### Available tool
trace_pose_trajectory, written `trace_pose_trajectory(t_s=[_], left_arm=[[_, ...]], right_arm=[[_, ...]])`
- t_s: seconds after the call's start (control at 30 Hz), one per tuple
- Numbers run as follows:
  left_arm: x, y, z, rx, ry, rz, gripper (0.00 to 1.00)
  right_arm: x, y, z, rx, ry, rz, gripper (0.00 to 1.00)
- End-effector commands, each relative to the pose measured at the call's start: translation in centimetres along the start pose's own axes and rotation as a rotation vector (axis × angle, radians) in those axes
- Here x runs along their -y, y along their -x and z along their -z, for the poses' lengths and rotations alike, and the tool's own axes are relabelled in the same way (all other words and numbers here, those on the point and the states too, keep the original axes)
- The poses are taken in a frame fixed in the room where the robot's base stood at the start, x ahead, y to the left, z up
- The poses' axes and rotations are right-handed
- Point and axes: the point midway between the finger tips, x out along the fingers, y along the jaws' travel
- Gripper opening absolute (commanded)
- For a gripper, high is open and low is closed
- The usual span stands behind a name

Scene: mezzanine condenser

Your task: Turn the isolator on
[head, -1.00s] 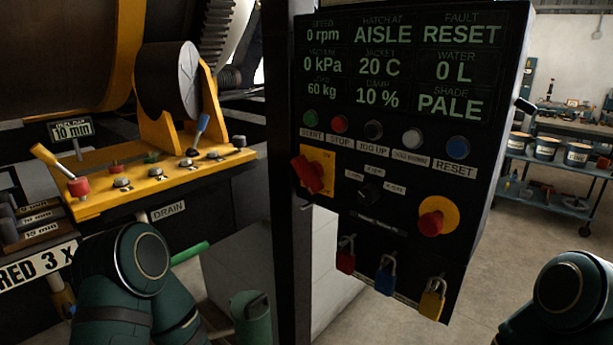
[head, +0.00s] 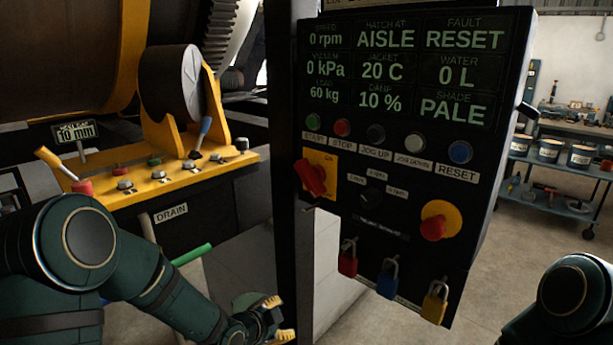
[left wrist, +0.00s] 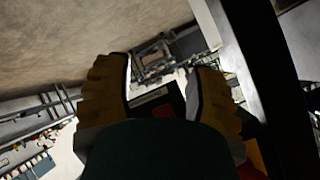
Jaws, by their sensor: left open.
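The isolator is a red rotary handle (head: 311,178) on a yellow plate (head: 325,166) at the left side of the black control panel (head: 400,225). Its handle is tilted, running from upper left to lower right. My left gripper (head: 281,319) is open and empty at the bottom of the head view, below and a little left of the isolator and apart from it. Its yellow fingers stand apart in the left wrist view (left wrist: 165,80); a dark shape with some red shows between them, too dim to name. My right gripper is out of view.
A red stop knob (head: 434,228) on a yellow disc and red, blue and yellow padlocks (head: 387,280) are on the panel. A dark post (head: 292,150) stands at its left edge. A yellow lever bench (head: 165,180) is left; a shelf cart (head: 555,180) is behind right.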

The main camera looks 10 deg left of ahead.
Motion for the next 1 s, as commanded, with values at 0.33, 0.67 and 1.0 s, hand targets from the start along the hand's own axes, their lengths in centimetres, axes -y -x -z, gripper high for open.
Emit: trace_pose_trajectory(t_s=[0.33, 0.67, 1.0], left_arm=[[18.6, 9.2, 13.2, -0.185, -1.272, 0.508, 0.55], [22.0, 12.8, 16.9, -0.159, -1.656, 0.666, 0.55], [23.4, 8.1, 19.7, -0.161, -1.651, 0.664, 0.55]], right_arm=[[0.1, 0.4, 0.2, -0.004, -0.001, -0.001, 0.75], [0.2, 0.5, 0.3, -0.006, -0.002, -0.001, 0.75], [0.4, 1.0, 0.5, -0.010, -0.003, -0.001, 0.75]])
